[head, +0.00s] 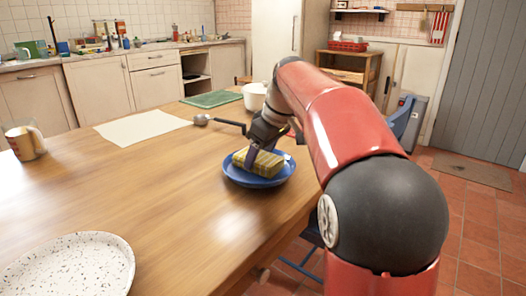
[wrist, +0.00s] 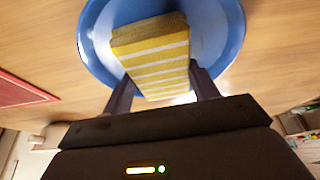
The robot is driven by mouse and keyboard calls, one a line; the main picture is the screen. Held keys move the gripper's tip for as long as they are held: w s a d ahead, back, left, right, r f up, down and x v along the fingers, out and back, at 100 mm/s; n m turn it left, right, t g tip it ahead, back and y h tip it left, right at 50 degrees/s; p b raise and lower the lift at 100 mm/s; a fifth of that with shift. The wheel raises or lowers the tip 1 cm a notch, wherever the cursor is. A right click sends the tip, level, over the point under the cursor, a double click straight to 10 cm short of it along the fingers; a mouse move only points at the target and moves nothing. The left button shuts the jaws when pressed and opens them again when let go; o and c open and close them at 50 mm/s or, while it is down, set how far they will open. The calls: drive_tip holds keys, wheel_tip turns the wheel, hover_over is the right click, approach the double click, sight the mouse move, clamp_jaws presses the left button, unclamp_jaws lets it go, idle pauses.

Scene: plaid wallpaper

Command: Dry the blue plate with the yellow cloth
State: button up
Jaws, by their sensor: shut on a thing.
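The blue plate (head: 237,176) lies on the wooden table near its right edge. The folded yellow cloth (head: 266,164), with pale stripes, is on the plate in the head view. In the wrist view the cloth (wrist: 152,62) lies over the middle of the blue plate (wrist: 97,55), whose rim shows around it. My gripper (head: 254,151) comes down over the plate and is shut on the cloth. In the wrist view the fingers of my gripper (wrist: 160,86) stand on both sides of the cloth's near end. Whether the cloth touches the plate is hard to tell.
A speckled white tray (head: 70,268) lies at the table's front left. The table's middle is clear.

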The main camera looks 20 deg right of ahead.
drive_tip(key=shift+s+a+f, duration=0.1)
drive_tip(key=shift+s+a, duration=0.05)
drive_tip(key=shift+a, duration=0.25)
drive_tip(key=shift+s+a, duration=0.1)
drive_tip(key=shift+s, duration=0.25)
drive_tip(key=shift+s+d, duration=0.35)
drive_tip(key=shift+w+d+r, duration=0.2)
drive_tip(key=shift+w+d, duration=0.05)
drive_tip(key=shift+d, duration=0.2)
drive_tip(key=shift+w+f+p, duration=0.1)
drive_tip(key=shift+w+p, duration=0.25)
drive_tip(key=shift+p, duration=0.15)
drive_tip(key=shift+w+a, duration=0.2)
drive_tip(key=shift+a, duration=0.5)
drive_tip(key=shift+r+p, duration=1.75)
drive_tip(key=shift+r, duration=2)
